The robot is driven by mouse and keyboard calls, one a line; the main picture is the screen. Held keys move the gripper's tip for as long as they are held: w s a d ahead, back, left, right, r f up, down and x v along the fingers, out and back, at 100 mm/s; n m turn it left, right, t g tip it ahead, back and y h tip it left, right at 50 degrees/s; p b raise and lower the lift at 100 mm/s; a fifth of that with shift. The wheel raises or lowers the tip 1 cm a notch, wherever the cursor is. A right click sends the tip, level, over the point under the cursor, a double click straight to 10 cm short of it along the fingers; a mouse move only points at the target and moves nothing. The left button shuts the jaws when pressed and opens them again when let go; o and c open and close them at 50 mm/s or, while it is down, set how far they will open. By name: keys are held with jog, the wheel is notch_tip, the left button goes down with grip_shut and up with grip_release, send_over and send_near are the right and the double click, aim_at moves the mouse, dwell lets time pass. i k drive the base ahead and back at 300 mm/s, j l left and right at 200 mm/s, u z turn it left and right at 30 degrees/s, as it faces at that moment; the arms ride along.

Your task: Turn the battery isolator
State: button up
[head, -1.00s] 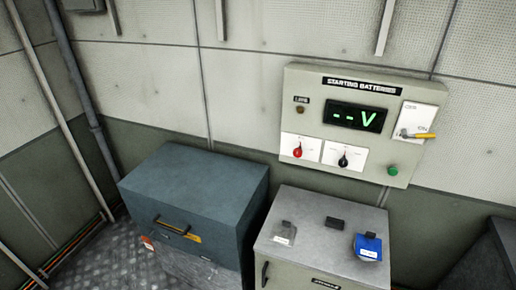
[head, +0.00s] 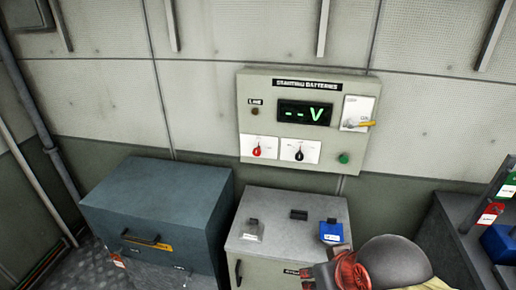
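The battery isolator (head: 358,123) is a yellow-tipped lever on a white plate at the right end of the grey starting-batteries panel (head: 247,106). The lever lies roughly level, pointing right. The panel's green display (head: 304,113) reads "--V". A red knob (head: 258,152) and a black knob (head: 299,155) sit on white plates below, with a green button (head: 344,158) to their right. Part of my arm, dark and rounded, shows at the bottom right, below the panel and apart from it.
A grey cabinet (head: 262,216) stands under the panel, with a blue-marked item (head: 331,231) and small dark-topped items on it. A blue-grey chest (head: 155,201) stands to its left. A dark bench (head: 460,230) with bottles is at the right. The wall before the panel is clear.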

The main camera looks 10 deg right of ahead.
aim_at(257, 152)
jog(key=i+j+z, duration=0.1)
jog(key=z, duration=0.3)
jog(key=j+z, duration=0.15)
jog(key=z, duration=0.25)
jog(key=j+z, duration=0.2)
jog(key=z, duration=0.2)
jog(key=i, duration=0.05)
